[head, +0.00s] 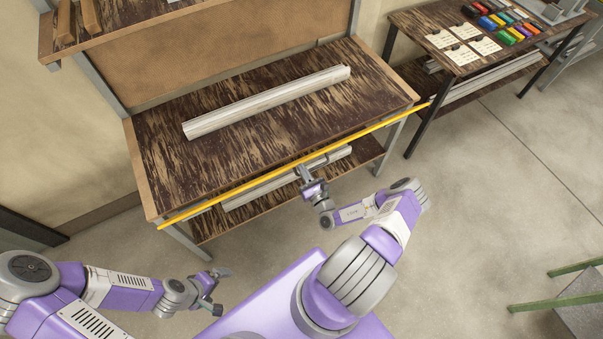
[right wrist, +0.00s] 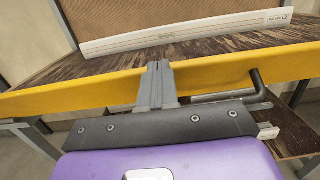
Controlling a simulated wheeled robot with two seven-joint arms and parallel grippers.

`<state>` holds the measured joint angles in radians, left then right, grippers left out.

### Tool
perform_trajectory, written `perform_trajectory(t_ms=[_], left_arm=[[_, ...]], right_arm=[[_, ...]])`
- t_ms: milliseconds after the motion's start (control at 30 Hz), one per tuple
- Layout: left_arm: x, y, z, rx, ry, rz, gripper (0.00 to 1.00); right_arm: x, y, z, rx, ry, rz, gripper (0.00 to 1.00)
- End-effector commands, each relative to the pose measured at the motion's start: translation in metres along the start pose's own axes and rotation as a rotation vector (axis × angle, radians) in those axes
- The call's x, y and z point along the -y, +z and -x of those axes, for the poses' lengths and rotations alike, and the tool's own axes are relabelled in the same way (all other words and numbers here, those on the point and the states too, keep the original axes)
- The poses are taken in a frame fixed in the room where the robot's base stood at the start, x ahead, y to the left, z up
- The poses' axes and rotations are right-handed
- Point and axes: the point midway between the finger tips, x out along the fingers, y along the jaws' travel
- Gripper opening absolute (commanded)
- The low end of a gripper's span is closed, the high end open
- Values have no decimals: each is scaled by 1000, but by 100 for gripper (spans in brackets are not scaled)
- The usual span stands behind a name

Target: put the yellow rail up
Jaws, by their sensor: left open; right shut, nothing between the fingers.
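The yellow rail (head: 275,174) runs along the whole front edge of the workbench (head: 168,160), from its left corner to a little past its right corner. In the right wrist view the rail (right wrist: 225,75) crosses the picture as a wide yellow band. My right gripper (head: 304,173) is at the front of the bench, near the middle of the rail. Its fingers (right wrist: 157,72) are shut with nothing between them, and their tips overlap the rail in the picture; I cannot tell whether they touch it. My left gripper (head: 222,290) is open and empty, low in front of the bench.
A pale aluminium profile (head: 268,102) lies on the bench top. More profiles (head: 268,186) lie on the shelf below. A dark bent rod (right wrist: 256,84) shows beside the right fingers. A side table (head: 425,22) with cards and coloured bins stands at right. The floor at right is mostly clear.

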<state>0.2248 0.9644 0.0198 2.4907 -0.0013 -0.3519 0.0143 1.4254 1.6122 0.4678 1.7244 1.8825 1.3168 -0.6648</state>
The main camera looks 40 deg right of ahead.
Motion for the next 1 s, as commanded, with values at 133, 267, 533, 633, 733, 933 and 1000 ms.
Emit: perform_trajectory(t_ms=[133,267,533,633,733,933,1000], left_arm=[[-4,0,11,0,0,0,100],[-6,1,15,0,0,0,100],[-7,1,20,0,0,0,100],[-8,1,20,0,0,0,100],[-8,1,21,0,0,0,100],[-8,1,22,0,0,0,100],[-8,1,22,0,0,0,100]], right_arm=[[-1,13,-16,5,2,0,0],[-1,18,-29,5,2,0,0],[-1,23,-51,3,1,0,0],[-1,24,-57,3,2,-1,0],[-1,24,-61,2,2,0,0],[-1,24,-65,1,1,-1,0],[-1,24,-66,1,1,-1,0]])
